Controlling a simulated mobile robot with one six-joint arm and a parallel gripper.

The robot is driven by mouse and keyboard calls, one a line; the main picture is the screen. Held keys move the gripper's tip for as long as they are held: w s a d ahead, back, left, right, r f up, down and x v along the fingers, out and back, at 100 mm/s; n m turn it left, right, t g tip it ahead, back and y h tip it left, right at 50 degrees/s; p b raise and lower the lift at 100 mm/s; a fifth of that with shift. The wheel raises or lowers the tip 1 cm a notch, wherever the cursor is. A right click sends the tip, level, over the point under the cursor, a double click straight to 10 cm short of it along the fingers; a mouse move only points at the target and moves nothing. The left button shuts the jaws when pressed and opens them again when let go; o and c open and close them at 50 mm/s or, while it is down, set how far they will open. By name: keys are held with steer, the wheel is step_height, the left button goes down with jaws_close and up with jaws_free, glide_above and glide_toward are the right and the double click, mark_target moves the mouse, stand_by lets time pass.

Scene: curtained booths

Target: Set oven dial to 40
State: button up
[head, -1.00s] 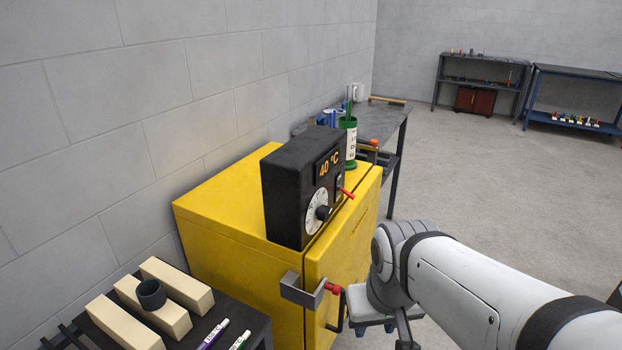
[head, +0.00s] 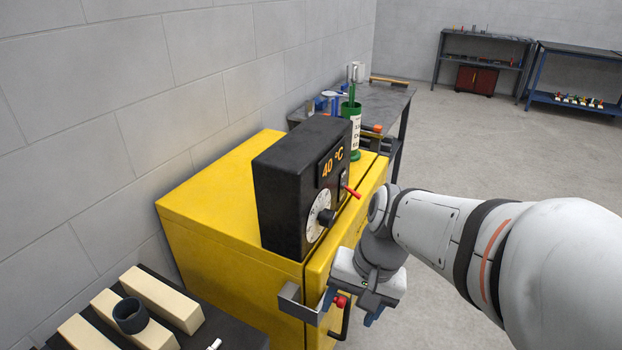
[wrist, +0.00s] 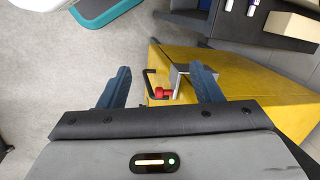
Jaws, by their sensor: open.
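The black oven control box (head: 285,195) stands on the yellow cabinet (head: 215,205). Its orange display (head: 332,166) reads 40 °C. Below the display is a white dial (head: 318,220) with a dark knob, and a red-tipped lever (head: 352,192) sticks out beside it. My gripper (head: 350,306) is low in front of the cabinet door, below the dial, near a grey bracket (head: 300,302) and a red knob (head: 341,301). In the wrist view my gripper (wrist: 158,88) is open, with the red knob (wrist: 162,93) and bracket (wrist: 180,78) beyond and between its fingers.
A dark table (head: 225,335) with cream blocks and a dark ring stands at the lower left. A green container (head: 351,135) stands behind the control box, near a grey bench (head: 385,98). Shelves stand along the far wall. Floor (head: 470,150) to the right is clear.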

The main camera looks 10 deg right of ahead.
steer(key=w+a+f+m+y+b, duration=0.1)
steer(key=w+a+f+m+y, duration=0.15)
steer(key=m+y, duration=0.35)
steer(key=m+t+y+b, duration=0.2)
steer(key=m+t+y, duration=0.4)
steer(key=m+t, duration=0.7)
glide_toward(332, 220)
steer(key=w+r+m+g, duration=0.1)
steer(key=r+m+g, duration=0.1)
steer(key=m+g, duration=0.1)
steer(key=x, duration=0.7)
steer(key=shift+w+a+f, duration=0.1)
steer(key=shift+w+a, duration=0.15)
steer(key=shift+w, duration=0.1)
steer(key=shift+c, duration=0.3)
steer(key=shift+d, duration=0.1)
steer(key=c, duration=0.9)
